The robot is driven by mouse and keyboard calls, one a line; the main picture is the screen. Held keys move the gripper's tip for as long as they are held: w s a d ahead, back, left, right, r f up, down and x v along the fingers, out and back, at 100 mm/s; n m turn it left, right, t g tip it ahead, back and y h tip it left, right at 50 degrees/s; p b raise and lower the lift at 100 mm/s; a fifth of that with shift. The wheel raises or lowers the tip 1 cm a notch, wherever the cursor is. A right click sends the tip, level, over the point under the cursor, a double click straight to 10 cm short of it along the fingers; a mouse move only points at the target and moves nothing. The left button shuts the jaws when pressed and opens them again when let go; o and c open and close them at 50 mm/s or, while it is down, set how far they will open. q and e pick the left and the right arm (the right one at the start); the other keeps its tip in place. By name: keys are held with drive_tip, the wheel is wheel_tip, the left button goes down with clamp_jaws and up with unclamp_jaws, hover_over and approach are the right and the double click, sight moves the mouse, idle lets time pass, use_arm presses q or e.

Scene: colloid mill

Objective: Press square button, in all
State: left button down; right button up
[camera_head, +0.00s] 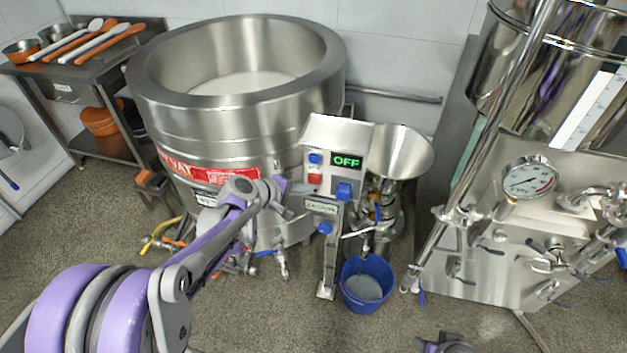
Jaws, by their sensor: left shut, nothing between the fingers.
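The control box (351,137) of the colloid mill stands on a post in the middle of the view. Its display (347,161) reads OFF in green. On its face are a small blue button (314,158), a red square-looking button (314,179) below it, and a larger blue knob (344,190) to the right. My left gripper (293,197) is shut and empty, at the left edge of the box, below and left of the red button. I cannot tell whether it touches the box. A dark and purple part of my right arm (445,344) shows at the bottom edge, cut off.
A large steel vat (150,90) stands behind and left of the box. A steel funnel (405,150) sits right of it, with a blue bucket (352,300) below. A steel machine with a gauge (530,177) fills the right. A utensil table (75,75) is back left.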

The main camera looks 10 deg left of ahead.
use_arm(q)
drive_tip(key=shift+s+a, duration=0.1)
drive_tip(key=shift+s, duration=2.35)
drive_tip(key=s+a+r+m+g+y+p, duration=0.1)
drive_tip(key=s+m, duration=0.5)
drive_tip(key=s, duration=0.6)
drive_tip(key=s+r+m+g+y+p, duration=0.3)
drive_tip(key=s+m+y+p, duration=0.2)
drive_tip(key=s, duration=0.8)
drive_tip(key=shift+a+m+y, duration=0.4)
drive_tip(key=shift+m, duration=0.2)
